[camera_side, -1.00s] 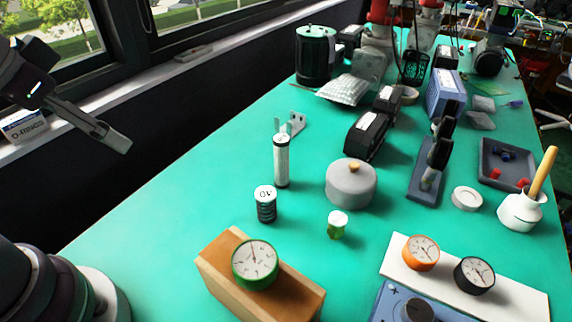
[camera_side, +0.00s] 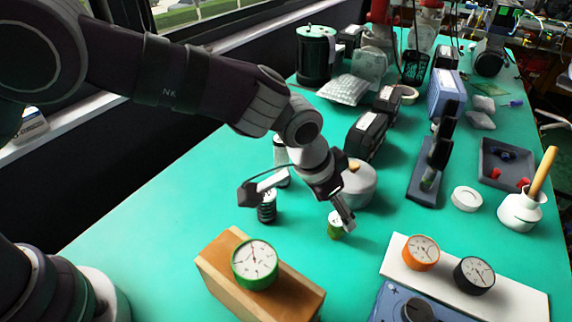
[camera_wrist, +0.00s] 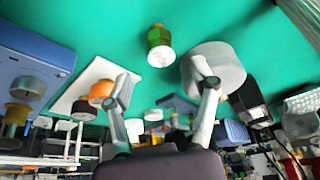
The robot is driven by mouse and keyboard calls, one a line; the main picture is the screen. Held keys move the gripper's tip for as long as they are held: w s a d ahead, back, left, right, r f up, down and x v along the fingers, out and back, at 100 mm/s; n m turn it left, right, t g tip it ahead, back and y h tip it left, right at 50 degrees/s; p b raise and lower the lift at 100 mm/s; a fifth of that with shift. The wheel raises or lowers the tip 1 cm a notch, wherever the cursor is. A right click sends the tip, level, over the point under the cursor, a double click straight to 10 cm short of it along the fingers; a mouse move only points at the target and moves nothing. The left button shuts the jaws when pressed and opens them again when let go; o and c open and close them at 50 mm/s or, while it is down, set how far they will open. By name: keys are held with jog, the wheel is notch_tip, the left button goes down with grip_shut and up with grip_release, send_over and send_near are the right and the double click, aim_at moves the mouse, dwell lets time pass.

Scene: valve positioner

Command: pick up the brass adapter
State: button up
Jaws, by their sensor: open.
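The likely brass adapter (camera_side: 335,231) is a small upright part with green and brass-coloured bands and a white end. In the side view it stands on the green bench in front of the grey round pot. In the wrist view the adapter (camera_wrist: 160,46) shows whole, upper middle, with its white end towards me. My gripper (camera_side: 343,217) is open and close to the adapter, with a finger overlapping its top in the side view. In the wrist view my gripper (camera_wrist: 166,84) has its two fingers spread apart, nothing between them, and the adapter lies beyond the tips.
The grey pot (camera_side: 360,190) stands close behind the adapter. A black part with a white cap (camera_side: 267,212) is to the left. A wooden block (camera_side: 290,297) with a green gauge (camera_side: 254,264) is in front. A white board (camera_side: 515,296) with gauges is at right.

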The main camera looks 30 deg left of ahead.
aim_at(335, 220)
jog(key=x, duration=0.5)
jog(key=shift+s+a+f, duration=0.15)
jog(key=shift+f, duration=0.2)
grip_shut()
